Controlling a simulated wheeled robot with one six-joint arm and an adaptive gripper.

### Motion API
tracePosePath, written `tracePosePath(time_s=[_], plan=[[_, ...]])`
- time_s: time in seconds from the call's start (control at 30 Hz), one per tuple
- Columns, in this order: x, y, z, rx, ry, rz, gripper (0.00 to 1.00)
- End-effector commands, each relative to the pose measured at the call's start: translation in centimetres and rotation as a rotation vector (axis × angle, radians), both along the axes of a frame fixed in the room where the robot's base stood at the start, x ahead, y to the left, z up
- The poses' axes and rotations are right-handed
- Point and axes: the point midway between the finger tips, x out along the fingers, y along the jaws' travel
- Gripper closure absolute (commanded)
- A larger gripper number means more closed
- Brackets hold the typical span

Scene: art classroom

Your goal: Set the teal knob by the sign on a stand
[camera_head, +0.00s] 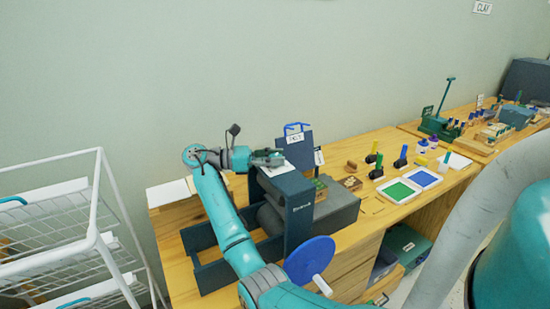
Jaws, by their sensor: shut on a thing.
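My gripper (268,158) is above the left part of the table, over the top of the dark blue-grey press frame. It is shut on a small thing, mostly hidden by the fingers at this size. I cannot make out a teal knob for certain. A small white sign (319,157) stands upright just right of the press top, a short way right of my gripper. Another white lettered card (295,138) is in front of a blue holder behind the press.
The press (299,213) has a large blue wheel (310,260) at its front. Green and blue ink pads (423,178), stamps and bottles stand to the right. A white wire rack (70,235) is at left. Some bare wood (375,218) shows along the table front.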

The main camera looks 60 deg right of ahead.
Motion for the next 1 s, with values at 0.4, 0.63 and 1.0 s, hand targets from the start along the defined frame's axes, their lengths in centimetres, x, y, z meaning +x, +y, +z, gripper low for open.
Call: tracePosePath(time_s=[0.4,0.63,1.0], plan=[[0.0,0.0,0.0,0.000,0.000,0.001,0.36],[0.0,0.0,0.5,-0.002,-0.001,0.001,0.36],[0.0,0.0,6.6,-0.003,-0.003,0.000,0.36]])
